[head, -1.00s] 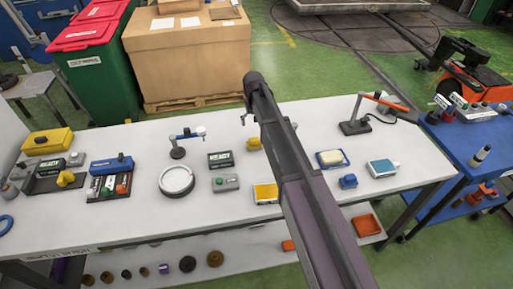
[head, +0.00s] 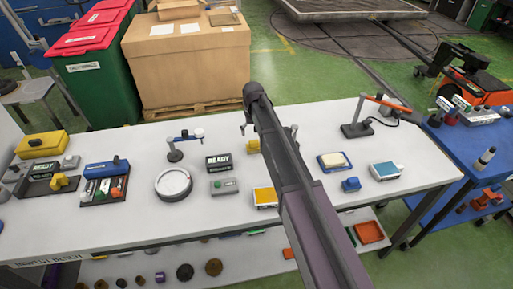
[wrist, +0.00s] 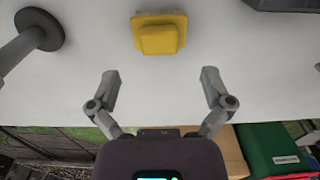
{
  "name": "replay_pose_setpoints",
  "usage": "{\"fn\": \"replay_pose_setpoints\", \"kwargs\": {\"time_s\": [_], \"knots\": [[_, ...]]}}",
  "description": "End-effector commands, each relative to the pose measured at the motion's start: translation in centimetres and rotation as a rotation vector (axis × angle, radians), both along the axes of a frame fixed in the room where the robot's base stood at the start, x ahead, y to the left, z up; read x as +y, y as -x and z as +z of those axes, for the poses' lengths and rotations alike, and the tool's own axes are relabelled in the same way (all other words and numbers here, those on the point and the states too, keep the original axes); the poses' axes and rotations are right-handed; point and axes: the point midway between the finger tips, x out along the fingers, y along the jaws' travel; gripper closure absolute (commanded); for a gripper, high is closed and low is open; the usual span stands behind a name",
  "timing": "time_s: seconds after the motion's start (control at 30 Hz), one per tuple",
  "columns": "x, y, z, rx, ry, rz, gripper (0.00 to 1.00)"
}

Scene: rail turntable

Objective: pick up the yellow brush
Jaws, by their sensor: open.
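The yellow brush (wrist: 159,36) is a small yellow block with a raised, narrower block on it. It sits on the white bench top, near the top centre of the wrist view. In the head view the brush (head: 252,145) shows just left of my arm, partly hidden by it. My gripper (wrist: 160,74) is open and empty, its two fingers spread wide. The brush lies beyond the fingertips in the wrist view, roughly centred between them and not touched. In the head view my arm hides most of the gripper; only finger parts show on both sides.
A yellow-topped box (head: 265,197) is nearer.

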Motion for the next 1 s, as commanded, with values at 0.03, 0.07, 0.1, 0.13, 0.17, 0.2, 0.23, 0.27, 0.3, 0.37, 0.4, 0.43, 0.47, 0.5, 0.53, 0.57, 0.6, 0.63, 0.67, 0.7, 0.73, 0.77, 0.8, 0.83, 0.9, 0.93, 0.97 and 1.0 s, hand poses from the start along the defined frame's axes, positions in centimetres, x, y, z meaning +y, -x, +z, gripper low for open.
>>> {"fn": "replay_pose_setpoints", "kwargs": {"time_s": [0.03, 0.07, 0.1, 0.13, 0.17, 0.2, 0.23, 0.27, 0.3, 0.37, 0.4, 0.43, 0.47, 0.5, 0.53, 0.57, 0.6, 0.63, 0.67, 0.7, 0.73, 0.77, 0.8, 0.83, 0.9, 0.93, 0.97, 1.0], "knots": [[0.0, 0.0, 0.0, 0.0, 0.0, 0.0, 0.0], [0.0, 0.0, -0.1, 0.0, 0.0, 0.0, 0.0], [0.0, 0.0, -0.2, 0.0, 0.0, 0.0, 0.0], [0.0, 0.0, -0.2, 0.0, 0.0, 0.0, 0.0], [0.0, 0.0, -0.4, 0.0, 0.0, 0.0, 0.0], [0.0, 0.0, -0.5, 0.0, 0.0, 0.0, 0.0], [0.0, 0.0, -0.7, 0.0, 0.0, 0.0, 0.0], [0.0, 0.0, -0.9, 0.0, 0.0, 0.001, 0.0], [0.0, 0.0, -1.1, 0.0, 0.0, 0.001, 0.0], [0.0, 0.0, -1.6, 0.0, 0.0, 0.001, 0.0], [0.0, 0.0, -1.9, 0.0, 0.0, 0.001, 0.0], [0.0, 0.0, -2.1, 0.0, 0.0, 0.001, 0.0], [0.0, 0.0, -2.4, 0.0, 0.0, 0.001, 0.0], [-0.1, 0.0, -2.7, 0.0, 0.0, 0.001, 0.0], [-0.1, 0.0, -2.9, 0.0, 0.0, 0.001, 0.0], [-0.1, 0.0, -3.2, 0.0, 0.0, 0.001, 0.0], [-0.1, 0.0, -3.5, 0.0, 0.0, 0.001, 0.0], [-0.1, 0.0, -3.7, 0.0, 0.0, 0.001, 0.0], [-0.1, 0.0, -3.9, 0.0, 0.0, 0.001, 0.0], [-0.1, 0.0, -4.2, 0.0, 0.0, 0.001, 0.0], [-0.1, 0.0, -4.4, 0.0, 0.0, 0.001, 0.0], [-0.1, 0.0, -4.6, 0.0, 0.0, 0.001, 0.0], [-0.1, 0.0, -4.8, 0.0, 0.0, 0.001, 0.0], [-0.1, 0.0, -4.9, 0.0, 0.0, 0.001, 0.0], [0.0, 0.0, -5.1, 0.0, 0.0, 0.002, 0.0], [0.0, 0.0, -5.2, 0.0, 0.0, 0.002, 0.0], [0.0, 0.0, -5.2, 0.0, 0.0, 0.002, 0.0], [0.0, 0.0, -5.2, 0.0, 0.0, 0.002, 0.0]]}}
